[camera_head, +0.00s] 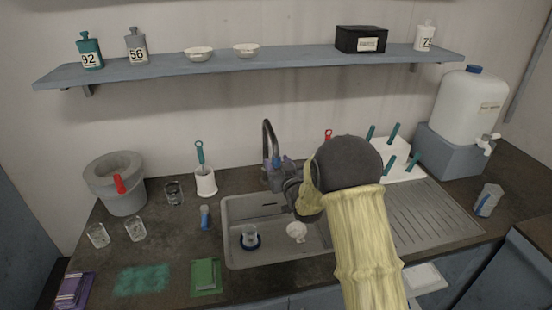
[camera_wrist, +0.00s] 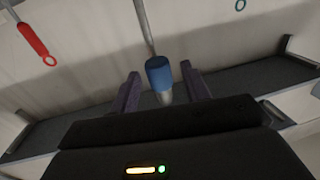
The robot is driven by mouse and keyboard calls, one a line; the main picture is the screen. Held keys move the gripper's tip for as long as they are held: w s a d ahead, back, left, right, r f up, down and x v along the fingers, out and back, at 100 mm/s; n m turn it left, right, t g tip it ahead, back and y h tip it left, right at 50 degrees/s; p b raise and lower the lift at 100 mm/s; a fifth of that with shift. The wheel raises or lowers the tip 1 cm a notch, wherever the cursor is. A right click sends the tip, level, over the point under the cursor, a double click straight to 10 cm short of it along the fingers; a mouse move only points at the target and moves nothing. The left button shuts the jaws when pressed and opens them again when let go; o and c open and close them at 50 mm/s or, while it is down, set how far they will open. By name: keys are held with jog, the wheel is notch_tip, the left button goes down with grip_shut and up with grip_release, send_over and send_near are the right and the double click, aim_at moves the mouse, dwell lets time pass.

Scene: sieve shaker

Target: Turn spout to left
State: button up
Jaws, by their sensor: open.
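The grey gooseneck spout (camera_head: 268,135) rises behind the sink, its curved top toward the wall. My gripper (camera_head: 274,172) is at the tap just behind the sink, and my arm hides part of the tap. In the wrist view the spout's pipe (camera_wrist: 144,28) and its blue collar (camera_wrist: 158,72) show between the two dark fingers of my gripper (camera_wrist: 158,85). The fingers are open, one on each side of the collar, with small gaps visible. I cannot tell whether either finger touches the pipe lower down.
A white brush holder (camera_head: 205,182) stands left of the tap. A white rack (camera_head: 397,160) stands right, partly behind my arm. A shelf (camera_head: 140,71) runs above.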

jog(key=shift+x, duration=1.05)
grip_shut()
jog(key=shift+d, duration=0.1)
